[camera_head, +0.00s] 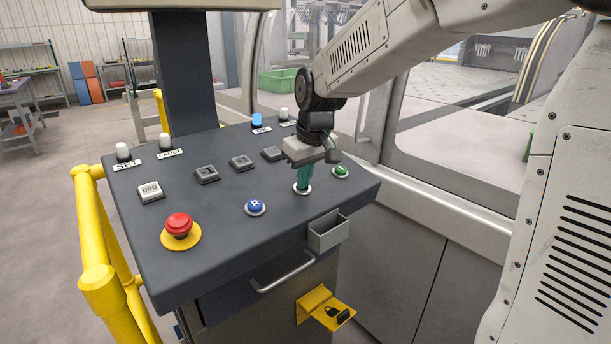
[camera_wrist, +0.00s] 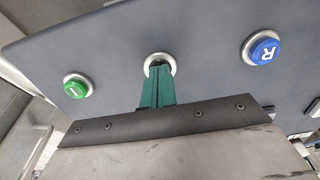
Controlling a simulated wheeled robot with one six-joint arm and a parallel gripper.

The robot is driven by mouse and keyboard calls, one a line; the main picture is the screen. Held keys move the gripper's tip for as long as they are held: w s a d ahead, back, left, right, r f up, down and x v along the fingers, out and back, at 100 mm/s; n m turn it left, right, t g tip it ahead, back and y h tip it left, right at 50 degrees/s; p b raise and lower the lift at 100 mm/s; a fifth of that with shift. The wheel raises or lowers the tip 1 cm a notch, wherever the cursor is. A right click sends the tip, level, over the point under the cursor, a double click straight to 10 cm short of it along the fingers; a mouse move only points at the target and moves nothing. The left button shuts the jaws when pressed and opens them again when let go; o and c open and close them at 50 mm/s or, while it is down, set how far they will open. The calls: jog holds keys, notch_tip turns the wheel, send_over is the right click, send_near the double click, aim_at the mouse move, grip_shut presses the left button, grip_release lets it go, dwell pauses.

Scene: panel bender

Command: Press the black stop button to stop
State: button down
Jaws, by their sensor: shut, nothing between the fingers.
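My gripper (camera_head: 304,186) is shut and empty, pointing down at the control panel (camera_head: 290,220), between the blue R button (camera_head: 255,207) and the green button (camera_head: 341,171). Its teal fingers (camera_wrist: 157,86) are over a button with a silver ring (camera_wrist: 160,60). Only the ring and a little of the dark centre show; the fingers cover most of the button. I cannot tell whether the fingertips touch it or stop just above it. In the wrist view, the green button (camera_wrist: 76,87) is at the left and the blue R button (camera_wrist: 262,48) at the right.
A red emergency button (camera_head: 179,224) on a yellow base stands at the front left of the panel. A yellow rail (camera_head: 103,290) runs along the left side. A small grey box (camera_head: 328,231) hangs at the front edge.

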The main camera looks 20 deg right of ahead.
jog(key=shift+s, duration=0.1)
jog(key=v, duration=1.4)
dwell(1.2)
